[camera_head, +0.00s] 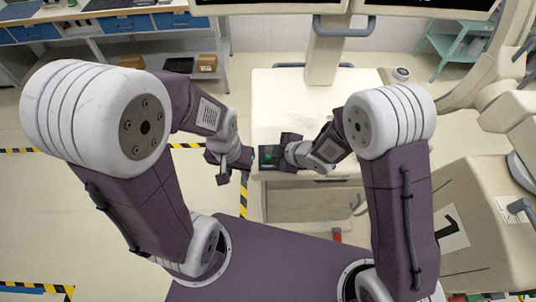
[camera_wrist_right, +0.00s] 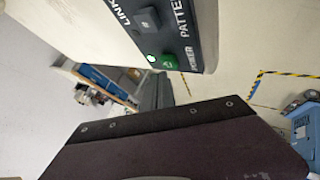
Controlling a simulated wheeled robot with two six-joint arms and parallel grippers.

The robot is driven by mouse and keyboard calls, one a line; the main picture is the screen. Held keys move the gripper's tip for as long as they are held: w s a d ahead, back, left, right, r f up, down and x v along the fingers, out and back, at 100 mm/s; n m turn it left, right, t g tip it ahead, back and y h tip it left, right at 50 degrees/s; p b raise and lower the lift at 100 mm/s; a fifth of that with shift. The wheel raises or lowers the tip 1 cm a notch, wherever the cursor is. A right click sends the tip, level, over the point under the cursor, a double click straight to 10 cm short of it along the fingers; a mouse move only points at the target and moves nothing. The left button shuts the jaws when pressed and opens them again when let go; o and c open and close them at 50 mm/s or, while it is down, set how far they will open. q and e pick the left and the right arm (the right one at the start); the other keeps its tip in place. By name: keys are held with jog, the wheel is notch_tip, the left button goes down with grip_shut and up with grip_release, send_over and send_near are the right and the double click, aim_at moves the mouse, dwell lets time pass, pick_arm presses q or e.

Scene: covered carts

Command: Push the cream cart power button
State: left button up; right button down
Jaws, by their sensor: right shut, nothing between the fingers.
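The cream cart (camera_head: 285,95) stands in front of me in the head view. A dark control panel (camera_head: 266,153) with green on it sits at its near left top edge. Contact cannot be told. My left gripper (camera_head: 222,174) hangs left of the cart, its jaws unclear.
Another cream machine (camera_head: 480,215) stands at the right. A workbench (camera_head: 110,20) with blue drawers is at the back left, and a green shelf cart (camera_head: 462,42) at the back right. Monitors hang above the cart. Floor left of the cart is clear, with yellow-black tape.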

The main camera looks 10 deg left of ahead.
aim_at(271, 157)
dwell(0.4)
jog(key=shift+f+b, duration=0.45)
jog(key=shift+b, duration=0.05)
jog(key=shift+f, duration=0.2)
dwell(0.4)
jog(key=shift+r+p, duration=0.35)
jog(key=shift+r, duration=0.3)
notch_tip(271, 157, up, 6)
jog(key=p, duration=0.5)
